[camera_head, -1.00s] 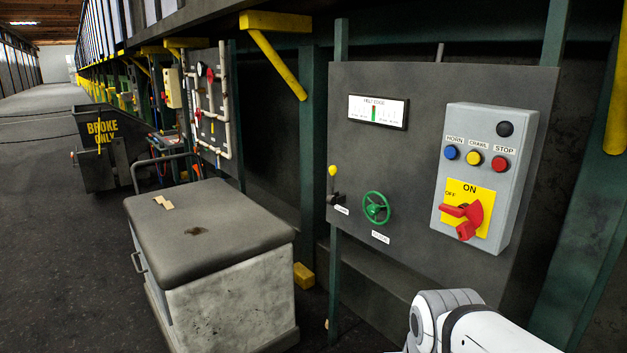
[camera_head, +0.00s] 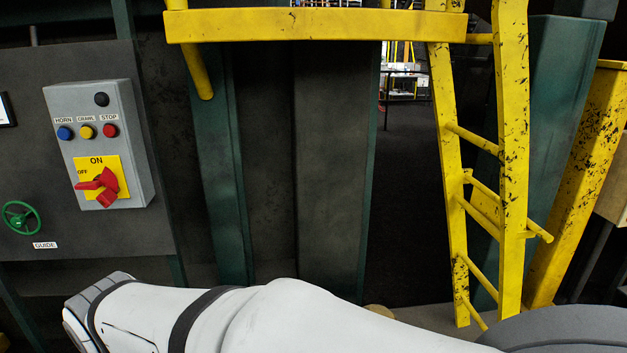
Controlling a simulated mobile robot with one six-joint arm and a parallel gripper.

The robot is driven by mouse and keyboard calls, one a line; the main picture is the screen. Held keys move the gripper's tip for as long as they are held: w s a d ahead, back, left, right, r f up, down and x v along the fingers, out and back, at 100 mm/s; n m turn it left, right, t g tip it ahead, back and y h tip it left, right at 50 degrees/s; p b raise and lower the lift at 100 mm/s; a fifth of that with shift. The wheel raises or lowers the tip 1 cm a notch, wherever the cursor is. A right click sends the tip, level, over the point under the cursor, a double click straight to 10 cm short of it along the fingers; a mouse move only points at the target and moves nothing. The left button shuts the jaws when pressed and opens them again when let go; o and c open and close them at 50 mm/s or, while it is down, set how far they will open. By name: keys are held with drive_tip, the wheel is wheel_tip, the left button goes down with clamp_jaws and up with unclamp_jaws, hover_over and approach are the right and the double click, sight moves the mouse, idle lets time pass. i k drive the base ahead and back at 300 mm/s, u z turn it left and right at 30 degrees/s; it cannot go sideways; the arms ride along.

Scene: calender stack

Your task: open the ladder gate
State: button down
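A worn yellow ladder (camera_head: 511,150) stands right of centre in the head view, with two upright rails and rungs between them. A short yellow bar or plate (camera_head: 483,205) crosses between the rails at mid-height, with a stub reaching out past the right rail. It may be the ladder gate; I cannot tell for sure, nor see a latch clearly. My white arm (camera_head: 285,325) lies across the bottom of the view, left of and below the ladder. My gripper is not in view.
A yellow horizontal beam (camera_head: 315,25) runs across the top to the ladder. A grey control box (camera_head: 100,145) with buttons and a red switch is at left, above a green handwheel (camera_head: 20,217). A yellow post (camera_head: 580,180) stands right of the ladder. A dark gap opens left of it.

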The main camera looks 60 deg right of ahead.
sight(498, 200)
drive_tip(key=u, duration=0.25)
drive_tip(key=k, duration=2.75)
drive_tip(key=z, duration=2)
drive_tip(key=i, duration=1)
drive_tip(key=u, duration=0.05)
